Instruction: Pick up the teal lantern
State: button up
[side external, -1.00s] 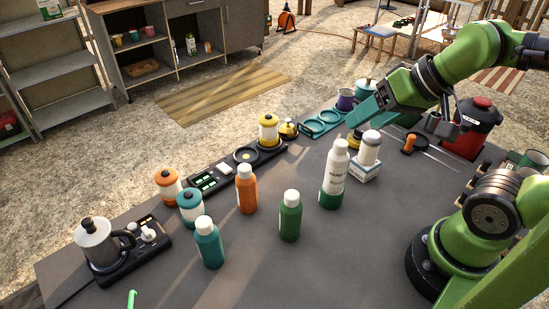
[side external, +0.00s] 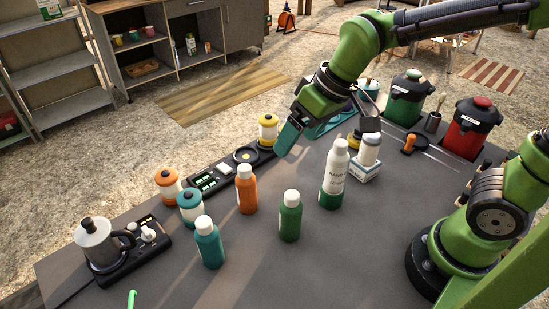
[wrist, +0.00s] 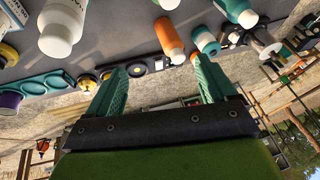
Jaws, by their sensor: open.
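A teal lantern (side external: 190,207) with a pale middle band and dark top knob stands upright on the dark table at left centre. It stands beside the orange lantern (side external: 169,186) and behind a teal bottle (side external: 209,243). In the wrist view, what looks like the teal lantern (wrist: 205,41) is beyond the right fingertip, apart from it. My gripper (side external: 286,143) is open and empty above the table's far edge, right of the yellow lantern and well right of the teal lantern. Both teal fingers (wrist: 160,68) show spread in the wrist view.
An orange bottle (side external: 246,190) and a green bottle (side external: 290,216) stand right of the teal lantern. A black tray (side external: 209,180) lies behind it. The yellow lantern (side external: 268,131) is near the gripper. A kettle (side external: 97,245) stands front left. The front middle of the table is clear.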

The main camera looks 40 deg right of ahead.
aim_at(194, 197)
jog(key=w+a+f+n, duration=0.3)
jog(key=w+a+n, duration=0.6)
jog(key=a, duration=0.5)
jog(key=shift+m+g+y, duration=0.3)
jog(key=shift+m+y, duration=0.1)
jog(key=shift+m, duration=0.1)
jog(key=x, duration=1)
jog(key=shift+w+d+f, duration=0.2)
jog(key=shift+w+f, duration=0.1)
jog(key=shift+f, duration=0.05)
jog(key=shift+w+x, duration=0.15)
jog(key=shift+x, duration=1.4)
jog(key=shift+w+x, duration=0.1)
jog(key=shift+x, duration=1.45)
jog(key=shift+a+r, duration=0.1)
jog(key=shift+r, duration=0.05)
jog(key=c, duration=1.1)
